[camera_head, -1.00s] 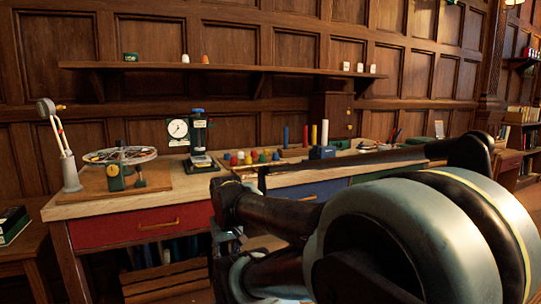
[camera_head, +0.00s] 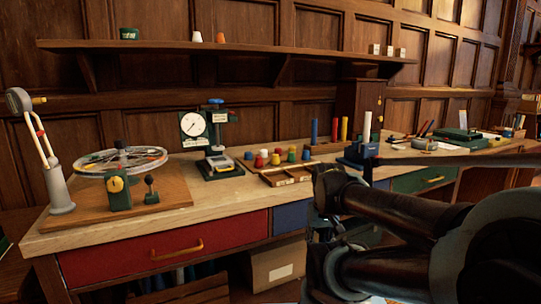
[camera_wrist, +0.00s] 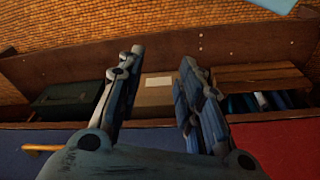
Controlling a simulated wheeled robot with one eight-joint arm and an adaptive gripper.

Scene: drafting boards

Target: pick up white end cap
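A small white cap-like piece (camera_head: 197,37) stands on the wall shelf (camera_head: 150,47), left of an orange one (camera_head: 220,37). My gripper (camera_wrist: 162,58) is open and empty in the wrist view, facing the storage space under the desk. In the head view my arm fills the lower right, below the desk top's level. No cap shows in the wrist view.
The desk (camera_head: 240,202) carries a dial gauge stand (camera_head: 220,140), a wheel-like tray (camera_head: 120,160), a shallow wooden tray (camera_head: 286,174) and a blue block (camera_head: 361,151). A red drawer (camera_head: 165,250) is shut. A cardboard box (camera_wrist: 155,92) sits underneath.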

